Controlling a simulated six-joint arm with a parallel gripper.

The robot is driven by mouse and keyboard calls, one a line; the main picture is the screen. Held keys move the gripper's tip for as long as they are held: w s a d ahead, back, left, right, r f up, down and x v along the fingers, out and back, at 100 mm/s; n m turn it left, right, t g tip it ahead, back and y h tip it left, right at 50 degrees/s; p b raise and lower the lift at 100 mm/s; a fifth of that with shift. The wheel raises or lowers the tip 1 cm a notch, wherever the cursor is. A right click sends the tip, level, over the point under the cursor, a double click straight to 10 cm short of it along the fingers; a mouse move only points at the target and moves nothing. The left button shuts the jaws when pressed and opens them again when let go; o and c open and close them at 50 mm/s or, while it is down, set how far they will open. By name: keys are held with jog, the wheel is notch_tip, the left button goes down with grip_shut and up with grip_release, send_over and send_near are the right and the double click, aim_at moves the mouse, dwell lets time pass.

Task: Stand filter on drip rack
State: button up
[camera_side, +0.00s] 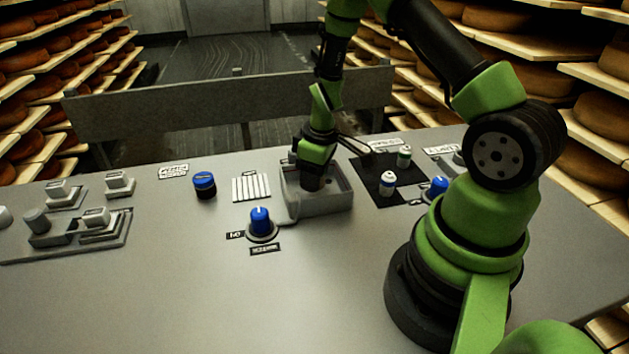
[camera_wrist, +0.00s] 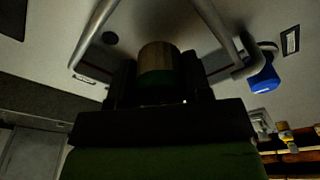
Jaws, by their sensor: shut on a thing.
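My gripper (camera_side: 313,183) reaches down into the grey basin (camera_side: 322,206); its fingertips are partly hidden by the near wall. In the wrist view my gripper (camera_wrist: 158,88) is shut on the filter (camera_wrist: 157,57), a short tan cylinder with a dark green band. The filter is inside or just over the basin; I cannot tell whether it touches the floor. In the side view the filter is hidden. The drip rack (camera_side: 251,188), a pale slatted plate, lies flat on the table just left of the basin, with nothing on it.
A blue-topped black cylinder (camera_side: 204,186) stands left of the rack. A blue knob (camera_side: 261,222) stands in front of the basin, another (camera_side: 438,187) to its right. A black mat (camera_side: 392,181) holds two small bottles. Grey fixtures (camera_side: 80,226) sit left. The front table is clear.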

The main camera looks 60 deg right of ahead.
aim_at(249, 186)
notch_tip(249, 186, up, 7)
jog(key=shift+w+f, duration=0.1)
jog(key=w+a+n, duration=0.4)
jog(key=w+a, duration=0.1)
jog(key=w, duration=0.8)
jog(key=shift+n+y, duration=0.3)
notch_tip(249, 186, down, 9)
jog(key=shift+f, duration=0.1)
jog(key=o, duration=1)
